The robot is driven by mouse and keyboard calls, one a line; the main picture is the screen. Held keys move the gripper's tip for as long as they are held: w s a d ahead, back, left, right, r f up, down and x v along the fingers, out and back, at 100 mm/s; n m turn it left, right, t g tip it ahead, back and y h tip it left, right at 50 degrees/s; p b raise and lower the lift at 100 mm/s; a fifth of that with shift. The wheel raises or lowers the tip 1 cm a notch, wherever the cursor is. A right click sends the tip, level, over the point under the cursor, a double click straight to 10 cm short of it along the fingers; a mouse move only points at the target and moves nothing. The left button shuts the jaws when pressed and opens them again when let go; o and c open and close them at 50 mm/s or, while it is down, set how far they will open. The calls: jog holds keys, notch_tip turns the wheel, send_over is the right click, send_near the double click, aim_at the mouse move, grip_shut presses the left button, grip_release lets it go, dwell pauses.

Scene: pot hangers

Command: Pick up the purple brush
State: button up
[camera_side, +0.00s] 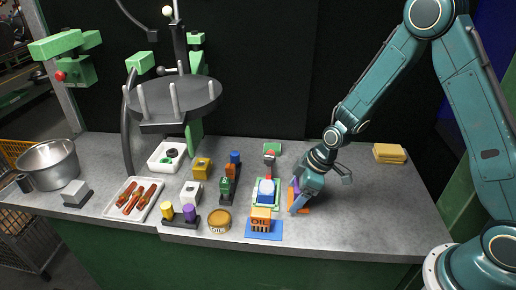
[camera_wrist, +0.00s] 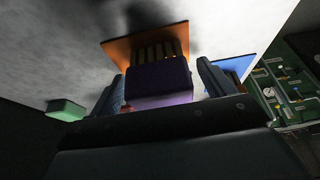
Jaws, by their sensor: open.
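The purple brush (camera_wrist: 160,82) has a purple block and tan bristles, and it stands on an orange mat (camera_wrist: 118,50) in the wrist view. My gripper (camera_wrist: 163,86) is open, with one finger on each side of the purple block. Whether the fingers touch it I cannot tell. In the side view my gripper (camera_side: 299,206) is low over the orange mat at the right of the work area. Only a sliver of the purple brush (camera_side: 295,185) shows there; my gripper hides the rest.
A yellow sponge stack (camera_side: 389,153) lies at the back right. The bench right of my gripper is clear.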

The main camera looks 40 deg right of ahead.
jog(key=c, duration=1.1)
jog(key=shift+r, duration=0.15)
notch_tip(320, 180, up, 20)
dwell(0.5)
dwell(0.3)
